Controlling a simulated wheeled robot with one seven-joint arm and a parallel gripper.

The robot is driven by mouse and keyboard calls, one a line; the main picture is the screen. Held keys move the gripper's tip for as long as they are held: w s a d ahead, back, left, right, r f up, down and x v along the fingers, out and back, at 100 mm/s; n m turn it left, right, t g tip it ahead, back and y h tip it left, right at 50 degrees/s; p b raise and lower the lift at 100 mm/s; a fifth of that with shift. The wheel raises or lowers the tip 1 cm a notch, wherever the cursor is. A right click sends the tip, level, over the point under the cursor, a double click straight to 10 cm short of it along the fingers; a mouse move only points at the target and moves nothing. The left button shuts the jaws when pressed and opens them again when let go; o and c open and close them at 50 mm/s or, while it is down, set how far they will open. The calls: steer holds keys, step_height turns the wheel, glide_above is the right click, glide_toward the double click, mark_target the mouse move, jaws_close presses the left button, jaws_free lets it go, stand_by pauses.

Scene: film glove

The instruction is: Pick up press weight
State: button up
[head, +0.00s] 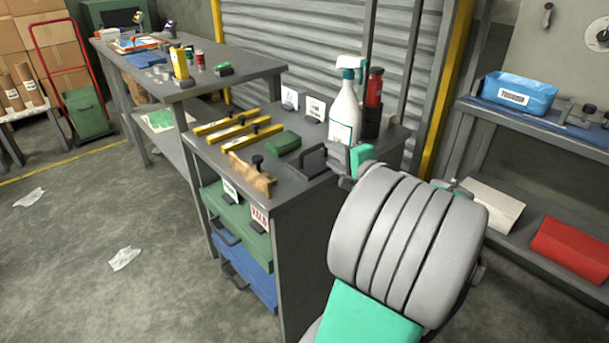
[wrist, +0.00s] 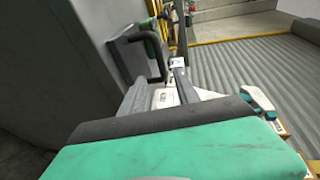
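A dark grey block with an upright loop handle, which looks like the press weight (head: 313,160), stands on the grey cabinet top near its right part. In the wrist view its dark handle (wrist: 150,48) shows just ahead of my left finger, upper left of centre. My gripper (head: 343,158) is close to the right of the weight in the head view, partly hidden by my own wrist. In the wrist view my gripper (wrist: 162,82) has its two grey fingers apart, with no weight between them. I cannot tell whether a finger touches the handle.
A spray bottle (head: 344,112) and a red bottle (head: 374,88) in a dark holder stand close behind my gripper. A green block (head: 283,142), yellow bars (head: 232,131) and a brown piece (head: 252,175) lie left of the weight. A longer bench (head: 235,67) stands farther back.

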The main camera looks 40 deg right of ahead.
mark_target(319, 147)
steer(key=b+x, duration=0.1)
steer(key=x, duration=0.6)
steer(key=shift+w+a, duration=0.15)
steer(key=shift+r, duration=0.1)
steer(key=shift+c, duration=0.5)
jaws_close()
stand_by(0.4)
